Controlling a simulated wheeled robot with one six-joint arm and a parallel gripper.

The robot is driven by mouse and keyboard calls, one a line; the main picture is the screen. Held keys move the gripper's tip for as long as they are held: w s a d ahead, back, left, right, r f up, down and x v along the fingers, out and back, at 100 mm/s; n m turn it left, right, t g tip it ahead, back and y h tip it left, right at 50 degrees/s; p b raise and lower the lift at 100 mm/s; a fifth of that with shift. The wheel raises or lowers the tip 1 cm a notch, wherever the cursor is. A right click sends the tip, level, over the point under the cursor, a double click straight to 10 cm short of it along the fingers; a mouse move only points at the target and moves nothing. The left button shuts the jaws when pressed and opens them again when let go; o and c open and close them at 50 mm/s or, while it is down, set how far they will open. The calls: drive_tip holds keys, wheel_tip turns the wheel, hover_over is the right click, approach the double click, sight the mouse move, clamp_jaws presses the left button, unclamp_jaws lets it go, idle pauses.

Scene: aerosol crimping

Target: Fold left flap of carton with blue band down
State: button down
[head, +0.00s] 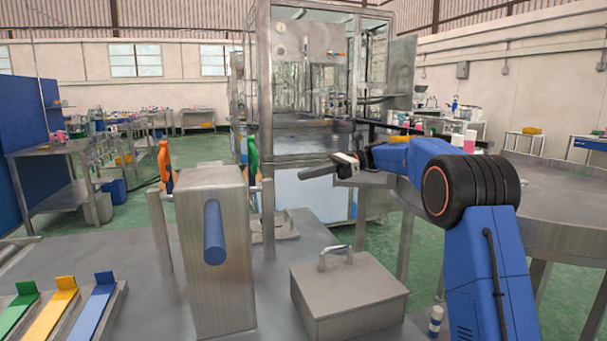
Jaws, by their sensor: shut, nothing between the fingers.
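I cannot make out a carton with a blue band or any carton flap in the head view. My gripper (316,172) is at the middle of the view, at the end of my blue arm, pointing left. Its fingers look shut with nothing between them. It hangs in the air in front of the glass-walled metal cabinet (263,90), apart from the things on the bench. A small white cylinder with blue bands (435,322) stands at the bottom, just left of my arm.
A metal bench (150,285) holds a tall steel block with a blue roller (214,232), a lidded steel box (350,285) with a handle, and green, yellow and blue levers (52,312). Orange (165,165) and green (253,155) handles rise behind. A round metal table (550,205) stands right.

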approach(259, 178)
wheel_tip(259, 178, down, 4)
drive_tip(key=a, duration=0.2)
drive_tip(key=shift+s+a+r, duration=0.1)
drive_tip(key=shift+a+r, duration=1.25)
drive_tip(key=shift+a, duration=0.3)
drive_tip(key=shift+a, duration=0.1)
drive_tip(key=shift+a+r+h, duration=0.1)
drive_tip(key=shift+r+h, duration=0.15)
drive_tip(key=shift+h, duration=0.05)
